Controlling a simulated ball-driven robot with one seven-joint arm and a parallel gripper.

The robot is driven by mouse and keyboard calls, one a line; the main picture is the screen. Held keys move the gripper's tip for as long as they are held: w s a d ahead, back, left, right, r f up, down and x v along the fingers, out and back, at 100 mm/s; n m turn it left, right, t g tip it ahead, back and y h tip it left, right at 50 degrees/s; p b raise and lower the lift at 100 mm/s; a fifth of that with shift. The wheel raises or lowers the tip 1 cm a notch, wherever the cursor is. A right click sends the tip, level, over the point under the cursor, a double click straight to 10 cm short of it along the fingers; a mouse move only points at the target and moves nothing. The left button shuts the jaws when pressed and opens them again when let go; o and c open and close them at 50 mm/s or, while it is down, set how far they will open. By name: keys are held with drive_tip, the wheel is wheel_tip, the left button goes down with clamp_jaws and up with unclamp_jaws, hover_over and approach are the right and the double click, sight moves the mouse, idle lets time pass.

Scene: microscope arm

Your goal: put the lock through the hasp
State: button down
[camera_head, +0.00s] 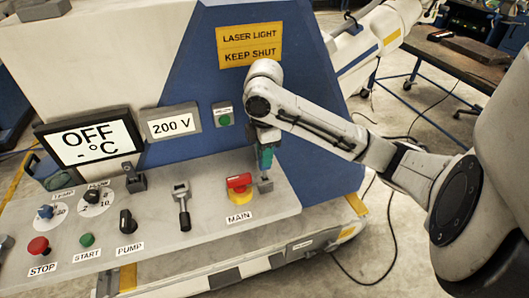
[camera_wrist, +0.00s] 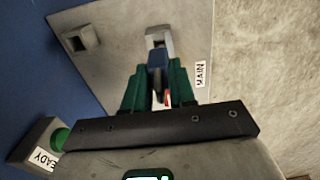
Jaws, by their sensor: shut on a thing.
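My gripper (camera_head: 265,158) points down at the right end of the control panel, just right of the red and yellow MAIN switch (camera_head: 239,186). In the wrist view its green fingers (camera_wrist: 157,82) are shut on a blue piece, which looks like the body of the lock (camera_wrist: 157,60). A grey, squared piece with a dark opening, perhaps the hasp (camera_wrist: 159,38), shows just beyond the blue body. A grey upright piece also stands under the fingertips in the head view (camera_head: 265,186). I cannot tell whether the shackle passes through the hasp.
A grey block with a dark recess (camera_wrist: 77,42) stands near the blue wall. The READY button box (camera_head: 224,115) is on the wall. A black-handled lever (camera_head: 183,205), a PUMP knob (camera_head: 127,221) and other controls lie left. The panel's right edge is close to my gripper.

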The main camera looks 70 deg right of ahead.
drive_tip(key=shift+f+b, duration=1.65)
drive_tip(key=shift+f, duration=0.6)
drive_tip(key=c, duration=0.8)
unclamp_jaws()
drive_tip(key=shift+c, duration=0.2)
drive_tip(key=shift+r, duration=0.1)
wheel_tip(320, 180, up, 11)
drive_tip(key=shift+f+p, duration=0.15)
drive_tip(key=shift+p, duration=0.5)
